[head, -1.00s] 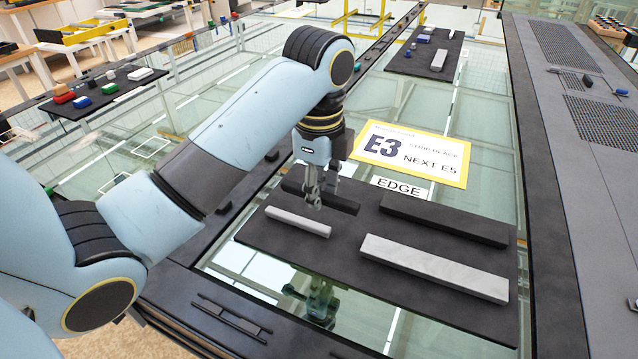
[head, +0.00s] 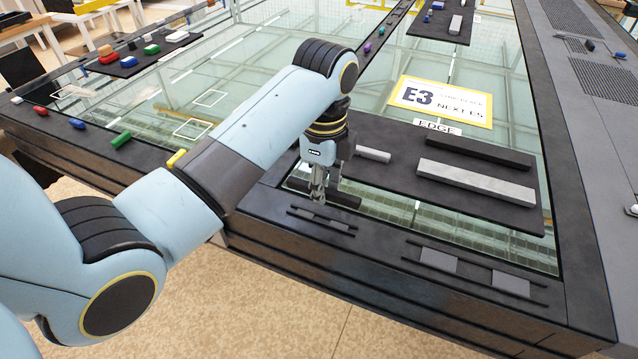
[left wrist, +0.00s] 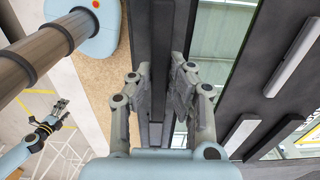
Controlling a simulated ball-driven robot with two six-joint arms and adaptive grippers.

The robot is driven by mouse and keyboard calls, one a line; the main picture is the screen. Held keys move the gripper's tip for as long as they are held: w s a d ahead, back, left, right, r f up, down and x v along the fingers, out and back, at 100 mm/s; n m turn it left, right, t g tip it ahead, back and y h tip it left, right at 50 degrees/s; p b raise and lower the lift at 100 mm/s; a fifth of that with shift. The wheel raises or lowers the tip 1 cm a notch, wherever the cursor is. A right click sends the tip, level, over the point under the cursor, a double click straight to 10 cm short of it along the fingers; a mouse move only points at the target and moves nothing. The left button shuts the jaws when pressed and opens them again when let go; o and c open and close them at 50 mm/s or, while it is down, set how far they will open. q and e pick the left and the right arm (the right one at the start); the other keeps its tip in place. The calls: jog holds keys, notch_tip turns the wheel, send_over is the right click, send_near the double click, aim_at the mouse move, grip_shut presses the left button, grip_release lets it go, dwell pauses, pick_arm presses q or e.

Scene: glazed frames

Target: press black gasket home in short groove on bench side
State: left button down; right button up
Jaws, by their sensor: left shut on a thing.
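My left gripper (head: 318,197) is shut on a short black gasket (head: 345,199) and holds it roughly level. In the head view the gasket shows just behind the short groove (head: 320,219) in the near dark rail, which lies nearest me. I cannot tell the gasket's exact height. In the left wrist view the fingers of the left gripper (left wrist: 158,95) stand over the dark rail; the gasket blends with the rail there. My right gripper (left wrist: 60,115) shows small at the left of that view, fingers apart and empty, over the floor.
A dark board (head: 395,180) on the glass bears a short white strip (head: 373,154), a long white strip (head: 475,182) and a long black strip (head: 480,151). A longer groove with grey plates (head: 438,260) lies right along the rail. An E3 card (head: 440,100) lies behind.

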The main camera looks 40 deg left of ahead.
pick_arm(q)
jog(key=shift+s, duration=0.15)
jog(key=shift+f, duration=1.2)
jog(key=shift+f+b, duration=0.3)
jog(key=shift+f, duration=0.2)
pick_arm(e)
jog(key=shift+s+a+f, duration=0.15)
jog(key=shift+s+f, duration=0.05)
jog(key=shift+s, duration=0.25)
jog(key=shift+s+a+f, duration=0.1)
jog(key=shift+s+f, duration=0.1)
jog(key=shift+s, duration=0.2)
jog(key=shift+s+d, duration=0.2)
pick_arm(q)
jog(key=shift+f, duration=0.15)
pick_arm(e)
jog(key=shift+d, duration=0.1)
